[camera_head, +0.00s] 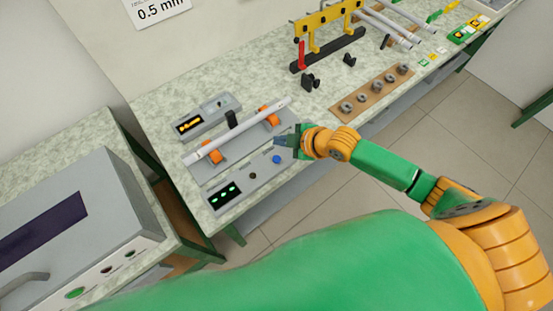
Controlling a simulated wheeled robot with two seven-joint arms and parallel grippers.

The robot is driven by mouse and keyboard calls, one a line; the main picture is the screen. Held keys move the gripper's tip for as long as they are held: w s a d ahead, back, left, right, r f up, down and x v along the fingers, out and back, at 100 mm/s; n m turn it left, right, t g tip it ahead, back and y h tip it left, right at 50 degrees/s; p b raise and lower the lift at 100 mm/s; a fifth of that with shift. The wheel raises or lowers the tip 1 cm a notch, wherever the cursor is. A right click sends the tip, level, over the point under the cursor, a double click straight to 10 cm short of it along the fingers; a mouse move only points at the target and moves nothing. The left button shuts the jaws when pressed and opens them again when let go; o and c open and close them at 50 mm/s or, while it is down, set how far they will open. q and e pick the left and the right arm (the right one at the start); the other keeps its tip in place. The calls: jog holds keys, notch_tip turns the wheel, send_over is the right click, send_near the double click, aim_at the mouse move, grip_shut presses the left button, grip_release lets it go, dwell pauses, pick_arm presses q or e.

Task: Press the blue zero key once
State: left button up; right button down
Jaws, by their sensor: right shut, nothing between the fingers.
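The blue zero key (276,159) is a small round blue button on the top of a grey measuring device (236,191) near the table's front edge. The device has a dark display with green marks (224,194). My right gripper (278,142) is shut and empty. Its tip appears just above and behind the blue key in the picture, and I cannot tell its exact height. The key is in plain view and I see no contact with it. My left gripper is not in view.
A white rod (215,146) lies across orange supports (212,152) behind the key. A grey box with an orange display (190,124) stands farther back. A wooden board with several metal rings (361,105) and a yellow rack (327,18) are to the right. A grey machine (75,225) stands at left.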

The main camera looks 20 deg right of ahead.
jog(key=b, duration=0.6)
send_over(280, 160)
notch_tip(280, 160, down, 6)
jog(key=shift+s+f, duration=0.1)
jog(key=shift+f, duration=0.55)
dwell(1.0)
jog(key=shift+f, duration=0.35)
jog(key=shift+f+b, duration=0.4)
jog(key=shift+b, duration=0.05)
dwell(0.4)
jog(key=shift+r+p, duration=0.8)
jog(key=shift+p, duration=0.15)
jog(key=shift+r, duration=0.1)
